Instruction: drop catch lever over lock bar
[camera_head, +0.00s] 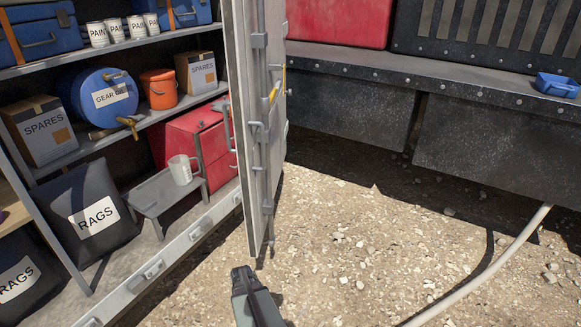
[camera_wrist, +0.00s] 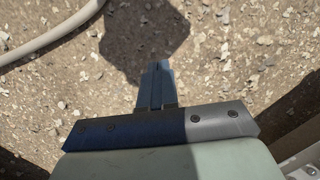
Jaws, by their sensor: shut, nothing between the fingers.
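A grey cabinet door (camera_head: 245,120) stands open, seen nearly edge-on. A vertical grey bar (camera_head: 267,175), which looks like the lock bar, runs down it through several brackets. A small yellow piece (camera_head: 273,95) and grey fittings sit beside the bar on its upper part. I cannot tell which of these is the catch lever or whether it is over the bar. My gripper (camera_head: 242,275) is below the door's lower edge, apart from it, at the bottom of the head view. In the wrist view my gripper (camera_wrist: 155,83) is shut and empty over gravel.
A dark vehicle side (camera_head: 490,140) stands behind. A pale hose (camera_head: 490,270) crosses open gravel at right.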

